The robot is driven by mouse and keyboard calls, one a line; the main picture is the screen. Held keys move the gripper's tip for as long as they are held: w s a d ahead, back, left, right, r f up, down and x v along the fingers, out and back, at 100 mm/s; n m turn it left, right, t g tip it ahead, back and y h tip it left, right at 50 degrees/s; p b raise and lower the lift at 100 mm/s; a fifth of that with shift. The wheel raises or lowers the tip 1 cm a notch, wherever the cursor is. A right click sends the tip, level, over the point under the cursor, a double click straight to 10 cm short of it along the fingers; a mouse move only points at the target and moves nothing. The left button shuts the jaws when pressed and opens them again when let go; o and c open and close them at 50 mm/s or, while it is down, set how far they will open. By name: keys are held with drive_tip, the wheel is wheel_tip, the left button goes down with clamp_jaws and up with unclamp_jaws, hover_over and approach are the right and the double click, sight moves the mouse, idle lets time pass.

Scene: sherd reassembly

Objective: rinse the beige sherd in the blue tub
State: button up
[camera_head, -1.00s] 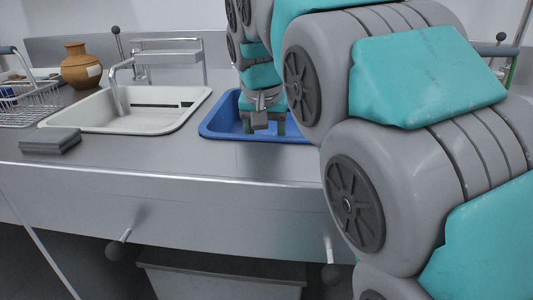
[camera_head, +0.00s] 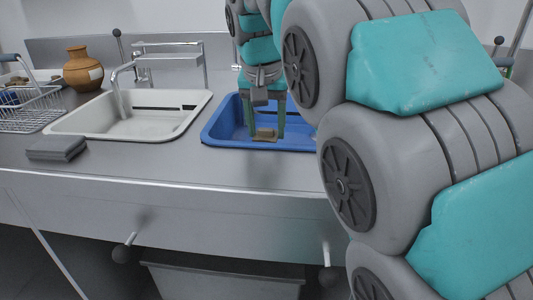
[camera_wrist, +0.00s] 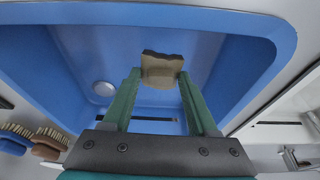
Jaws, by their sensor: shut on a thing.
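The beige sherd (camera_wrist: 162,70) is held between the tips of my gripper (camera_wrist: 158,77) in the wrist view. It is a flat brownish-beige piece with an uneven edge. In the head view the sherd (camera_head: 265,134) hangs at the green fingertips of my gripper (camera_head: 266,131), over the blue tub (camera_head: 215,127). The wrist view looks down into the blue tub (camera_wrist: 215,20), whose floor shows a pale round spot. I cannot tell whether the sherd touches water. My arm hides the tub's right part in the head view.
A white sink (camera_head: 75,127) with a tap (camera_head: 120,92) lies left of the tub. A grey folded cloth (camera_head: 57,147) lies near the counter's front edge. A brown jar (camera_head: 83,72) and a wire rack (camera_head: 30,108) stand further left. Brushes (camera_wrist: 45,140) lie beside the tub.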

sight(267, 130)
drive_tip(key=shift+r+p, duration=1.7)
drive_tip(key=shift+r, duration=2)
